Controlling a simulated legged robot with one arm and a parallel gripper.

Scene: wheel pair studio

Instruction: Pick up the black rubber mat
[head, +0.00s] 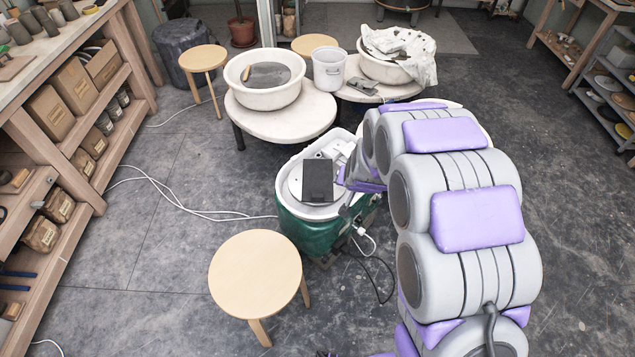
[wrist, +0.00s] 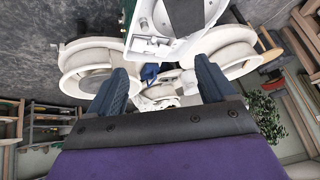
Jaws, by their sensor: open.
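A black rubber mat (head: 318,181), a dark flat rectangle, lies on the round pale wheel head (head: 295,183) of the green pottery wheel (head: 306,235). In the wrist view, a dark patch that looks like the mat (wrist: 187,14) is cut off by the top edge. My gripper (wrist: 163,76) shows in the wrist view with its two dark fingers wide apart and nothing held between them. The mat lies beyond the fingertips, apart from them. In the head view my arm reaches to the right side of the green wheel, and its end is largely hidden.
A round wooden stool (head: 255,273) stands in front of the green wheel. Behind it are a second wheel with a white basin (head: 264,80), a white bucket (head: 329,69) and a cloth-draped basin (head: 397,50). White cables (head: 185,206) cross the floor. Shelves line both sides.

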